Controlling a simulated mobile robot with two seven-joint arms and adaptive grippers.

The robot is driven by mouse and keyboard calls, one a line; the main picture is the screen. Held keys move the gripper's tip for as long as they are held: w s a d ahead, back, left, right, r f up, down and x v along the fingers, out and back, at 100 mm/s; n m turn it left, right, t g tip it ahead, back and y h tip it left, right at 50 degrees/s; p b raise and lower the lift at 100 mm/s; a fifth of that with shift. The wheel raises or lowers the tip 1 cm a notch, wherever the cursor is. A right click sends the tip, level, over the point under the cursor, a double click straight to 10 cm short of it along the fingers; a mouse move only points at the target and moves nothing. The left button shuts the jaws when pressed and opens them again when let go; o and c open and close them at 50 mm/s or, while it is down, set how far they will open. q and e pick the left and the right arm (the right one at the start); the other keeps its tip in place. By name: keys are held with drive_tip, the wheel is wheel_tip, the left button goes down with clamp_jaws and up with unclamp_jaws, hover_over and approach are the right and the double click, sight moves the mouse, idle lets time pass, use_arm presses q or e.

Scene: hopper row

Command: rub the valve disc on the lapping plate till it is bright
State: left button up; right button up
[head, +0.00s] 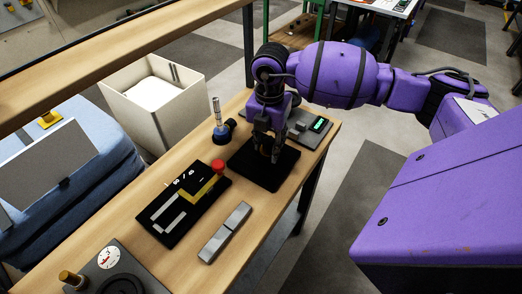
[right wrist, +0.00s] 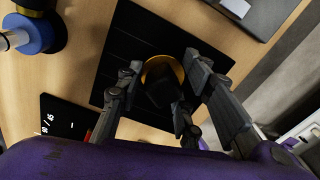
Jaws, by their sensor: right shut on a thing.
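The lapping plate (head: 284,173) is a flat black square on the wooden bench; in the right wrist view (right wrist: 120,50) it shows thin grooves. The valve disc (right wrist: 157,66) is round with a brass-coloured rim and a dark knob, and sits over the plate. My right gripper (head: 266,150) points down over the plate. In the right wrist view my right gripper (right wrist: 165,85) has its fingers on either side of the knob, shut on the valve disc. The disc's underside face is hidden, so its brightness cannot be told. My left gripper is not in view.
A grey device with a green display (head: 318,124) stands behind the plate. A blue-and-black holder with an upright tool (head: 221,130) is at its left. A black tray (head: 160,232) with a yellow square, a grey bar (head: 226,231) and a dial gauge (head: 108,258) lie nearer.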

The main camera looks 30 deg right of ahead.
sight(256, 165)
drive_tip(key=shift+w+d+f, duration=0.1)
drive_tip(key=shift+w+d, duration=0.1)
drive_tip(key=shift+d, duration=0.55)
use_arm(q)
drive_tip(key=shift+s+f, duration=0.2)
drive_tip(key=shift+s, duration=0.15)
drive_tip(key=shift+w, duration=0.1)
use_arm(e)
drive_tip(key=shift+s+a, duration=0.25)
drive_tip(key=shift+a, duration=0.35)
drive_tip(key=a, duration=0.1)
drive_tip(key=s+a+p, duration=0.1)
drive_tip(key=a, duration=0.2)
drive_tip(key=shift+s+a, duration=0.25)
drive_tip(key=shift+s, duration=0.1)
drive_tip(key=shift+s+a+p, duration=0.2)
drive_tip(key=shift+a+p, duration=0.2)
drive_tip(key=shift+a, duration=0.15)
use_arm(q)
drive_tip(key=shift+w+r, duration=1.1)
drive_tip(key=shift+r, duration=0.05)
